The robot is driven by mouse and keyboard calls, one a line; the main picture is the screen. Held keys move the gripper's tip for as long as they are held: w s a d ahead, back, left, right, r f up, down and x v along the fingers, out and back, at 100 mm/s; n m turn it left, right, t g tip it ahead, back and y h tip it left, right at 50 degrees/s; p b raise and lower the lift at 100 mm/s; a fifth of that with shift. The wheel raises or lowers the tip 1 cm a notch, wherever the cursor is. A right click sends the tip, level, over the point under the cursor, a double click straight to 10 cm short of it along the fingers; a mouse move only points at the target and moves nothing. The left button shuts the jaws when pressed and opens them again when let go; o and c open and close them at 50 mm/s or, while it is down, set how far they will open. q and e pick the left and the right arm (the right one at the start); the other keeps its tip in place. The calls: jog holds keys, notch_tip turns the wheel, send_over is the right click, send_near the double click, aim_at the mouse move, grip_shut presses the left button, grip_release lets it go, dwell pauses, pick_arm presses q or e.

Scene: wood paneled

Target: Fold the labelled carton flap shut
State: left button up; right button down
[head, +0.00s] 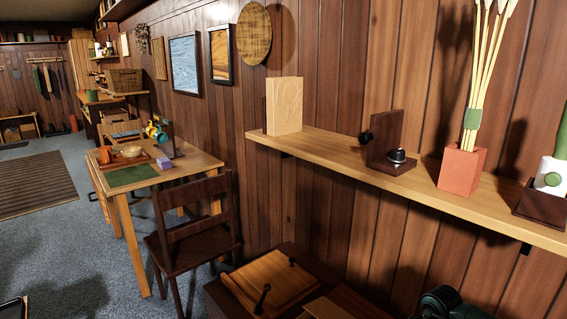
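I see no carton with a labelled flap that I can make out in the head view. A plain light upright box-like block (286,105) stands at the left end of the wall shelf, with no label visible on it. Neither of my grippers can be made out. A dark piece with a pale edge (14,308) is cut off at the bottom left corner, and I cannot tell what it is.
The wall shelf (330,150) holds a dark bookend-like piece (386,140) and a terracotta pot (461,166). A dark chair (196,225) stands by a wooden table (190,160). A low dark cabinet below bears a wooden board (268,281). Carpet at left is open.

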jog(key=shift+f+b, duration=0.6)
jog(key=shift+f, duration=0.4)
jog(key=shift+r+p, duration=1.2)
jog(key=shift+r, duration=0.1)
notch_tip(320, 180, up, 3)
jog(key=shift+f+p, duration=0.15)
jog(key=shift+p, duration=1.05)
jog(key=shift+r+p, duration=0.55)
jog(key=shift+r, duration=0.1)
jog(key=shift+r+p, duration=0.3)
jog(key=shift+r, duration=0.05)
pick_arm(q)
jog(key=shift+s+a+r+m+g+y, duration=0.15)
jog(key=shift+a+r+m, duration=0.05)
jog(key=shift+r, duration=0.3)
jog(key=shift+s+a+r+m+g+y, duration=0.15)
jog(key=shift+a+r+m, duration=0.05)
jog(key=shift+r, duration=0.3)
pick_arm(e)
jog(key=shift+f, duration=0.1)
